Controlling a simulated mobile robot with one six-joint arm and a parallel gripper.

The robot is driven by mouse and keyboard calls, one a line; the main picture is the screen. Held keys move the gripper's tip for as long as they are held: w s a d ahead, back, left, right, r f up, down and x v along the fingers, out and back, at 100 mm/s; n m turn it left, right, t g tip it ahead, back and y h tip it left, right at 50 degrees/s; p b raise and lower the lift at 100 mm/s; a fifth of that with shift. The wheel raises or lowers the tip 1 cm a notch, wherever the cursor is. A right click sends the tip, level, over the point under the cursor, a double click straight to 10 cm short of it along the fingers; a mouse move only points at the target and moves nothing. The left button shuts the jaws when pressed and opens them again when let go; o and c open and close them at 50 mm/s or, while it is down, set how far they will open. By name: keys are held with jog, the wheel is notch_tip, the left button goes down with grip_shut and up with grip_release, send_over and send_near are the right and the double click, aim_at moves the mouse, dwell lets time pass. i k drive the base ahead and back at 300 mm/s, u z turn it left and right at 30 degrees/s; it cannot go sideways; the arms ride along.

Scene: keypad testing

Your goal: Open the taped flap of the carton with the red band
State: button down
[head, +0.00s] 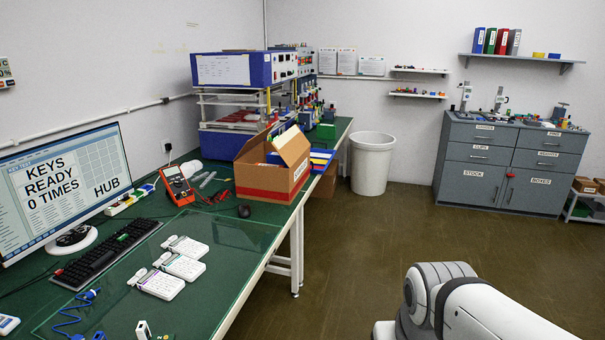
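A brown cardboard carton (268,181) with a red band low on its side stands on the green bench, near its right edge. Two of its top flaps stand raised, one at the left and one at the right (293,147). Pale green and other contents show between them. I cannot make out any tape or tell whether another flap is shut. My gripper is not in view; only a white and grey part of my arm shows at the lower right, well apart from the carton.
A red multimeter (177,186), a black mouse (244,211) and a white bin (372,164) are near the carton. Keypads (184,247), a keyboard (107,252) and a monitor (62,185) occupy the near bench. The floor at right is clear.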

aim_at(292, 144)
jog(key=u, duration=0.05)
jog(key=i, duration=2.65)
jog(key=u, duration=0.1)
